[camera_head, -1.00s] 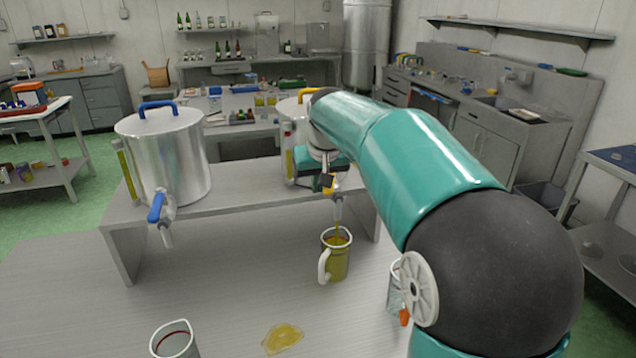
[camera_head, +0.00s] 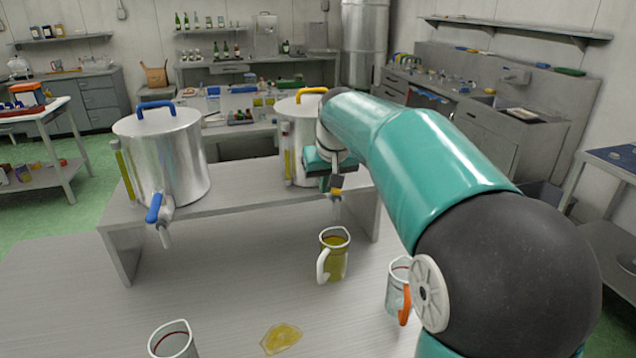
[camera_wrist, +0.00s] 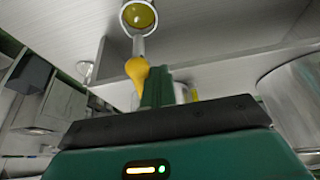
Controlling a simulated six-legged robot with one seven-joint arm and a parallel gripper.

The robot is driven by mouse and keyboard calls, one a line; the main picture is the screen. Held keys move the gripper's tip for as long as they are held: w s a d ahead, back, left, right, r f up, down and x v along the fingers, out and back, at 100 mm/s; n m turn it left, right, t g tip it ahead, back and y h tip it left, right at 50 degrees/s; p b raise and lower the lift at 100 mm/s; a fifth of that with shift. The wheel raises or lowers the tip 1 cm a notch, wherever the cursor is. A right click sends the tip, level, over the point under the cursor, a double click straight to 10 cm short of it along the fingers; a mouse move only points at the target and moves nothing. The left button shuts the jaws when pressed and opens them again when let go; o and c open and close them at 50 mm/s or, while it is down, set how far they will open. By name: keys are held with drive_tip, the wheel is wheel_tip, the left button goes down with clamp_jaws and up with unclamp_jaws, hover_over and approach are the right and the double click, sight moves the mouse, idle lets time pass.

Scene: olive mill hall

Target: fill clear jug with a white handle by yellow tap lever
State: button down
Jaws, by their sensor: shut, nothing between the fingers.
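The clear jug with the white handle (camera_head: 334,262) stands upright under the spout of the right-hand steel tank (camera_head: 299,135). It holds yellow-green oil up to fairly near its rim; the exact level is hard to read. The wrist view shows the oil inside the jug from above (camera_wrist: 138,16). No stream shows between spout and jug now. The yellow tap lever (camera_wrist: 137,76) is beside my gripper's fingers (camera_wrist: 157,84), which are shut and empty. In the head view my gripper (camera_head: 336,181) is at the tap, and the arm partly hides the tank.
The left tank has a blue tap lever (camera_head: 154,208). A jug with an orange handle (camera_head: 399,285) stands right of the filled jug, partly behind my arm. Another jug (camera_head: 172,340) is at the front edge. An oil puddle (camera_head: 281,338) lies on the table.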

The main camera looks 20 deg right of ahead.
drive_tip(key=shift+s+d+f, duration=0.1)
drive_tip(key=shift+s+d, duration=0.05)
drive_tip(key=shift+d, duration=0.45)
drive_tip(key=shift+s+d+f, duration=0.1)
drive_tip(key=shift+d, duration=0.6)
drive_tip(key=r, duration=0.5)
drive_tip(key=shift+s+d+r, duration=0.1)
drive_tip(key=shift+d+r, duration=0.1)
drive_tip(key=shift+d, duration=0.05)
drive_tip(key=shift+w+a+r, duration=0.2)
drive_tip(key=shift+a+r, duration=0.1)
drive_tip(key=shift+a, duration=0.05)
drive_tip(key=shift+s+d+r, duration=0.15)
drive_tip(key=shift+r, duration=0.1)
drive_tip(key=shift+a+f, duration=0.1)
drive_tip(key=shift+a, duration=0.15)
